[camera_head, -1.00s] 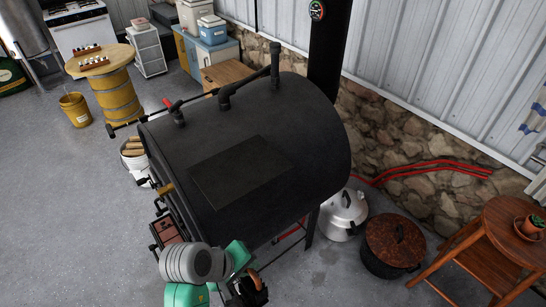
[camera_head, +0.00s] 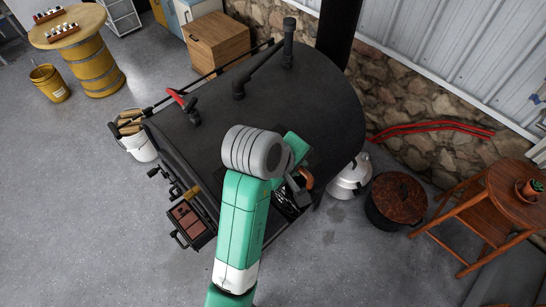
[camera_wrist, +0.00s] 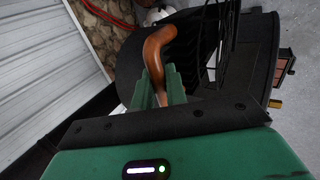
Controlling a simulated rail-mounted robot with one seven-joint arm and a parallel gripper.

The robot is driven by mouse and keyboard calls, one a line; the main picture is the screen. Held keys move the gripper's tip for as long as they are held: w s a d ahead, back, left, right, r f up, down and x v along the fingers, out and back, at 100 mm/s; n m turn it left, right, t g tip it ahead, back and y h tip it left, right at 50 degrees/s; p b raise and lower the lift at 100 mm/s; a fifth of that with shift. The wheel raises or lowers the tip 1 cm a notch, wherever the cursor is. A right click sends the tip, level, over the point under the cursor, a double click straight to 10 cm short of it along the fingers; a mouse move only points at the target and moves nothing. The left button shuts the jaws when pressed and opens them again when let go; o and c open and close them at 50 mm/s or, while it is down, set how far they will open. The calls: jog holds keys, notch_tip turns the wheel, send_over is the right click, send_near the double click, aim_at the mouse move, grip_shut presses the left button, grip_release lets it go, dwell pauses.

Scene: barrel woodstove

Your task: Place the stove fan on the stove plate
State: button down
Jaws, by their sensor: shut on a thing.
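My gripper (camera_wrist: 161,88) is shut on the brown curved handle of the stove fan (camera_wrist: 157,50) in the wrist view. The fan's dark, slatted body (camera_wrist: 205,45) shows beside the handle. In the head view my gripper (camera_head: 298,182) and the fan (camera_head: 287,203) are over the near right part of the black barrel stove (camera_head: 325,100). The fan's handle (camera_head: 307,178) shows at its right. The stove plate, a flat rectangle on the barrel's top, is mostly hidden behind my arm. I cannot tell whether the fan touches the stove.
Black pipes (camera_head: 288,45) and a red-handled lever (camera_head: 178,98) rise from the barrel. The black flue (camera_head: 337,25) stands behind. A silver pot (camera_head: 347,180), a rusty-lidded pot (camera_head: 397,197) and a wooden stool (camera_head: 505,200) are at the right.

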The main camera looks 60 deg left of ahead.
jog(key=w+a+f+p, duration=0.1)
jog(key=a+f+p, duration=0.1)
jog(key=a, duration=0.6)
jog(key=w+a+f+p, duration=0.1)
jog(key=a+f+p, duration=0.1)
jog(key=a, duration=0.5)
jog(key=shift+a+f, duration=0.4)
jog(key=shift+f, duration=0.05)
jog(key=c, duration=1.4)
grip_release()
jog(key=shift+f, duration=0.1)
jog(key=b+v, duration=0.1)
jog(key=v, duration=1.1)
